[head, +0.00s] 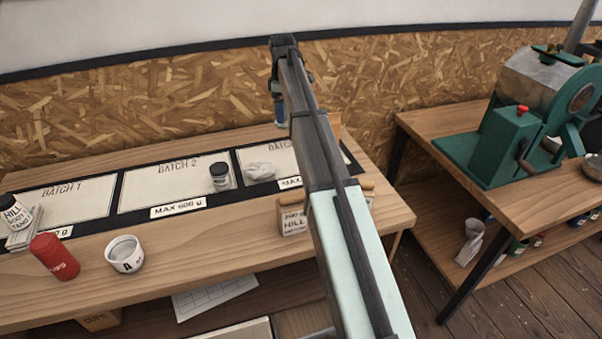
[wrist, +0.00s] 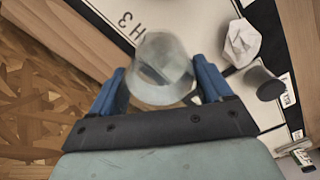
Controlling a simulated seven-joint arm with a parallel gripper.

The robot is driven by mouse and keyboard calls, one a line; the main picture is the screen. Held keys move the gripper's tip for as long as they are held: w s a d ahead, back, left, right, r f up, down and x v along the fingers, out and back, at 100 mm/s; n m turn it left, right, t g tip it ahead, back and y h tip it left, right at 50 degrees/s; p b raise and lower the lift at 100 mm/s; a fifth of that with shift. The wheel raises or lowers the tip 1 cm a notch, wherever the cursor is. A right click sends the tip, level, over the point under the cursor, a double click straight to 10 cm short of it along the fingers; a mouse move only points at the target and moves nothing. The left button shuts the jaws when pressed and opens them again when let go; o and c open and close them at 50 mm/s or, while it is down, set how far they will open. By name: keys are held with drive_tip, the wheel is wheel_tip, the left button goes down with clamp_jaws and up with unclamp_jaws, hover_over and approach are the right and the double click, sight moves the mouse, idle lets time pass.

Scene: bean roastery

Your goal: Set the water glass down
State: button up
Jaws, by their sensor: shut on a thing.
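The water glass (wrist: 160,75) is clear and sits between the blue fingers of my gripper (wrist: 162,82) in the wrist view. The fingers are shut on it. Behind it lies the pale BATCH 3 panel (wrist: 110,12); I cannot tell whether the glass touches it. In the head view my gripper (head: 279,106) is at the far side of the bench, over the BATCH 3 end, and my arm hides much of that panel. The glass is hard to make out there.
A crumpled white thing (head: 260,171) and a dark-lidded jar (head: 220,177) stand left of my arm. A red canister (head: 54,257) and a white cup (head: 125,254) are at the front left. BATCH 1 (head: 64,198) has bare space. A green roaster (head: 510,140) stands on the right table.

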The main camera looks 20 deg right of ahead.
drive_tip(key=s+a+m, duration=0.3)
drive_tip(key=s+m, duration=0.1)
drive_tip(key=s, duration=0.4)
drive_tip(key=s+a+m, duration=0.2)
drive_tip(key=s+m, duration=0.2)
drive_tip(key=s, duration=0.4)
drive_tip(key=s+d+n, duration=0.1)
drive_tip(key=d+n, duration=0.4)
drive_tip(key=n, duration=0.9)
drive_tip(key=shift+n, duration=0.3)
drive_tip(key=shift+d+f, duration=0.2)
drive_tip(key=shift+f, duration=4.9)
drive_tip(key=o, duration=1.3)
drive_tip(key=shift+f, duration=0.15)
wheel_tip(320, 180, up, 12)
drive_tip(key=shift+r, duration=0.2)
